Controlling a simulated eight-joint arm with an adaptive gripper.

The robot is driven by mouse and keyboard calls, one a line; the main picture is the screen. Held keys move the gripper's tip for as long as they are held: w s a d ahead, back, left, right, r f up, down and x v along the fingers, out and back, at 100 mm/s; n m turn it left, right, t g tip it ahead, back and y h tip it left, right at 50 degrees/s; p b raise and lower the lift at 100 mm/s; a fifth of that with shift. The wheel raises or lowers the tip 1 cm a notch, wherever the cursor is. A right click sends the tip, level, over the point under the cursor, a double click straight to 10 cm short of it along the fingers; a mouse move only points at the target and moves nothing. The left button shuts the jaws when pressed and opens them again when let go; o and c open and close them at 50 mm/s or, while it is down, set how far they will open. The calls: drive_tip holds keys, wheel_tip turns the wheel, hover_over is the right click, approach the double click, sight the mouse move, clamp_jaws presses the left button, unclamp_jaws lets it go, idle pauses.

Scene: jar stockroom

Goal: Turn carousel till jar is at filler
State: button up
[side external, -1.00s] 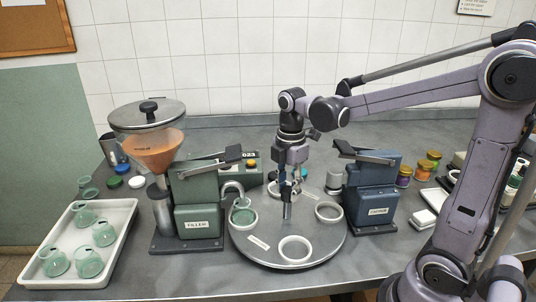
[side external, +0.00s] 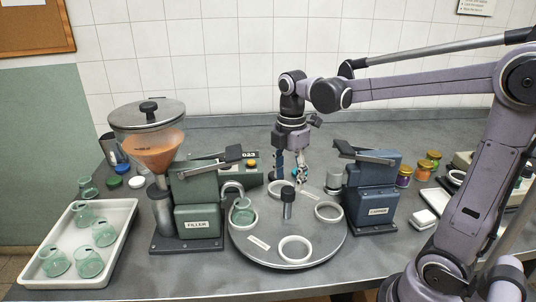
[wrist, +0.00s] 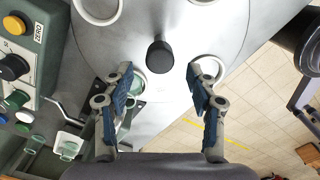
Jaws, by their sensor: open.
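The round grey carousel (side external: 270,257) carries white ring seats and a black-topped centre post (side external: 288,205). A pale green jar (side external: 243,211) sits upright in the left seat, just below the spout of the green filler (side external: 198,215). The front seat (side external: 295,249) and right seat (side external: 328,211) look empty. My gripper (side external: 289,180) hangs over the back of the carousel, above and behind the post.
A blue capper (side external: 375,205) stands right of the carousel. A white tray (side external: 110,250) with several green jars lies at the left. Coloured lids (side external: 137,182) lie behind it, and small filled jars (side external: 404,175) stand at the right.

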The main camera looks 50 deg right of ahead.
wheel_tip(320, 180, up, 8)
drive_tip(key=shift+r, duration=0.2)
idle(0.4)
drive_tip(key=s+a+f+m+t, duration=0.2)
drive_tip(key=f+m, duration=0.3)
drive_tip(key=m, duration=0.3)
drive_tip(key=s+a+f+m+t, duration=0.3)
drive_tip(key=s+f+m+t, duration=0.1)
drive_tip(key=m, duration=0.3)
drive_tip(key=shift+s+a+f+m+t, duration=0.25)
drive_tip(key=shift+a+f+m+t, duration=0.15)
drive_tip(key=shift+f+t, duration=0.25)
